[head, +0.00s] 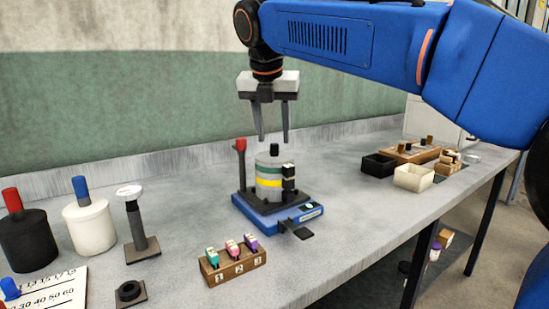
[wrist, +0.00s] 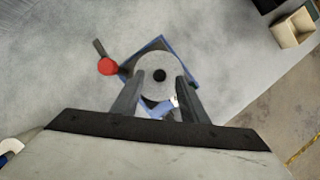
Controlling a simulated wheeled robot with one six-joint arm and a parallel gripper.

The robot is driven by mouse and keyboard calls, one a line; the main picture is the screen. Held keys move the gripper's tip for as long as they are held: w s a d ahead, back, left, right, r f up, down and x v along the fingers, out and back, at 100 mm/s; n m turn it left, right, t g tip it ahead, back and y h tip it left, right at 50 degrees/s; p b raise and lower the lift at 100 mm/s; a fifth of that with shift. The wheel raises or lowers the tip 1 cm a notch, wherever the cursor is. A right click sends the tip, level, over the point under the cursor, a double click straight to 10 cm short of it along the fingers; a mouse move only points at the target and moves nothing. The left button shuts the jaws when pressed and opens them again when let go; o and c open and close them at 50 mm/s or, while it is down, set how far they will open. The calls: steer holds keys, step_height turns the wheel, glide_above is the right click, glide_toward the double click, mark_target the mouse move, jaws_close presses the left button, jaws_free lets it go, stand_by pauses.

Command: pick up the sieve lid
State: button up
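The sieve lid (head: 274,158) is a grey disc with a short black knob on top. It caps a stack of grey sieves (head: 268,182) with green and yellow bands, standing on a blue shaker base (head: 277,214). My gripper (head: 272,140) points down above the lid, fingers apart and empty. In the wrist view the round lid (wrist: 158,76) with its black knob shows between the two open fingers (wrist: 157,86). The gripper appears to be above the knob, not touching it.
A red-topped post (head: 241,152) stands at the left of the base. In front is a wooden block (head: 234,266) with numbered colored tags. Black and white lidded jars (head: 91,226) and a white-topped stand (head: 139,225) are at left. Black and cream trays (head: 413,178) are at right.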

mark_target(274, 152)
steer(key=shift+x, duration=1.3)
steer(key=shift+c, duration=0.6)
jaws_close()
steer(key=shift+r, duration=0.15)
